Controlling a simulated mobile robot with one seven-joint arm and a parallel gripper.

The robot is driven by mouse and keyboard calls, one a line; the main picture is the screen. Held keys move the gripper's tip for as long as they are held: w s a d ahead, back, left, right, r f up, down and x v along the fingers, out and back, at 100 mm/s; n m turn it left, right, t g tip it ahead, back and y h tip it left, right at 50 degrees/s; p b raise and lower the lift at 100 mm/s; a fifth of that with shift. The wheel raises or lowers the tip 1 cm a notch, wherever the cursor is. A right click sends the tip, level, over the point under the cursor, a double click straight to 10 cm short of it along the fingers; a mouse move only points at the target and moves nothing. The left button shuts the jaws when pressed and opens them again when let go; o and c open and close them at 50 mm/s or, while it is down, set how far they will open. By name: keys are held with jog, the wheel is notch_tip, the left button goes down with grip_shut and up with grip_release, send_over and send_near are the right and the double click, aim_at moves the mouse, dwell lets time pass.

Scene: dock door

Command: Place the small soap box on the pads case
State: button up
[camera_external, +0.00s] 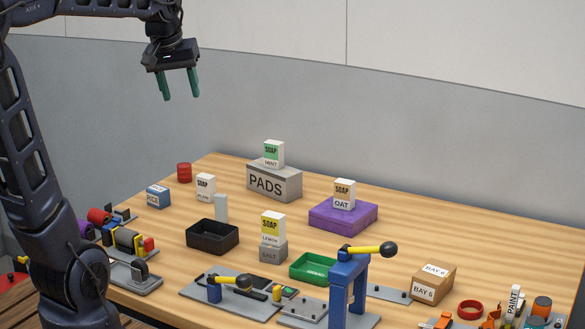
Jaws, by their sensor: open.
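The grey pads case (283,184), marked PADS, stands at the back of the wooden table. A white and green soap box marked MINT (273,154) stands upright on it. A soap box marked OAT (344,194) stands on a purple box, and a yellow and white one marked LEMON (272,228) stands on a grey block marked SALT. A white soap box (205,187) stands on the table left of the pads case; its lower label is too small to read. My gripper (180,97) is open and empty, high above the table's back left.
A red can (184,172), a blue box (158,195) and a pale upright block (221,207) stand near the white soap box. A black tray (212,237) and a green tray (314,268) lie in front. A blue clamp stand (348,285) rises at the front.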

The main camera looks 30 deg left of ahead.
jog(key=s+f+m, duration=0.2)
jog(key=s+f, duration=0.2)
jog(key=s, duration=0.4)
jog(key=s+d+f+m+t, duration=0.1)
jog(key=s+f, duration=0.3)
jog(key=s, duration=0.4)
jog(key=shift+d+m, duration=0.15)
jog(key=shift+m, duration=0.65)
